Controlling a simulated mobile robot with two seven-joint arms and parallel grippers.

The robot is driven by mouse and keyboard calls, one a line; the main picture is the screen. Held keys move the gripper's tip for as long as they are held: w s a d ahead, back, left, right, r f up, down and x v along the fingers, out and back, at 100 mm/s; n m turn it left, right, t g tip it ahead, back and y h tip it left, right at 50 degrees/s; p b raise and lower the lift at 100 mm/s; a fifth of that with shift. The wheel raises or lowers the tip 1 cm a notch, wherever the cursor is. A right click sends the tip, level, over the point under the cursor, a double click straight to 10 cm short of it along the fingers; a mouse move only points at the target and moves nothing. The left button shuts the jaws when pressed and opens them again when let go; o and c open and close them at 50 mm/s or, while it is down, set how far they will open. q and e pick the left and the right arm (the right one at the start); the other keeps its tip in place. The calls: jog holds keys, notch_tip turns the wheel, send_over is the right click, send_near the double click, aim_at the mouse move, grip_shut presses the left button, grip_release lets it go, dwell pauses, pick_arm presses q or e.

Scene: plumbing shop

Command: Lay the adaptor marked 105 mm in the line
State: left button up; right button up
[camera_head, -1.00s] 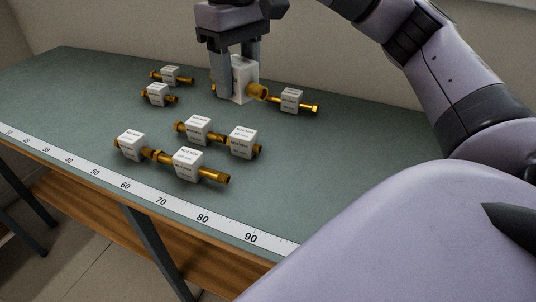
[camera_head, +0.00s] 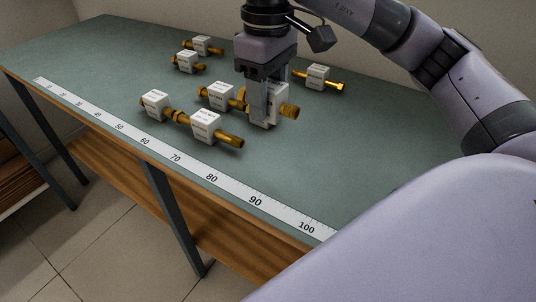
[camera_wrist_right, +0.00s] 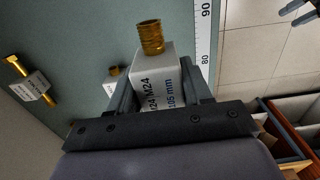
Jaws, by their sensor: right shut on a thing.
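My right gripper (camera_head: 265,98) is shut on a white block with brass ends, the 105 mm adaptor (camera_head: 268,115). In the right wrist view the block (camera_wrist_right: 163,88) reads "M24" and "105 mm", with a threaded brass end (camera_wrist_right: 151,37) pointing away. In the head view its brass end (camera_head: 289,111) points right. Near it, a white-block fitting (camera_head: 216,95) lies on the bench. The gripper and adaptor hide what lies just right of it. I cannot tell whether the adaptor touches the bench.
Two joined fittings (camera_head: 206,127) lie nearer the measuring strip (camera_head: 213,178) on the front edge of the green bench (camera_head: 110,60). Two more fittings (camera_head: 186,61) lie at the back left, and one (camera_head: 317,77) at the back right. The bench's right part is clear.

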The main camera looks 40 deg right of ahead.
send_over(267, 163)
notch_tip(267, 163, down, 7)
jog(key=shift+f, duration=2.4)
jog(key=shift+f+b, duration=0.25)
jog(key=shift+b, duration=0.25)
jog(key=o, duration=1.1)
jog(key=shift+r, duration=0.15)
jog(key=shift+r+p, duration=0.3)
jog(key=shift+p, duration=0.15)
notch_tip(267, 163, up, 11)
jog(key=shift+r, duration=0.2)
jog(key=shift+r+p, duration=0.2)
jog(key=shift+p, duration=0.1)
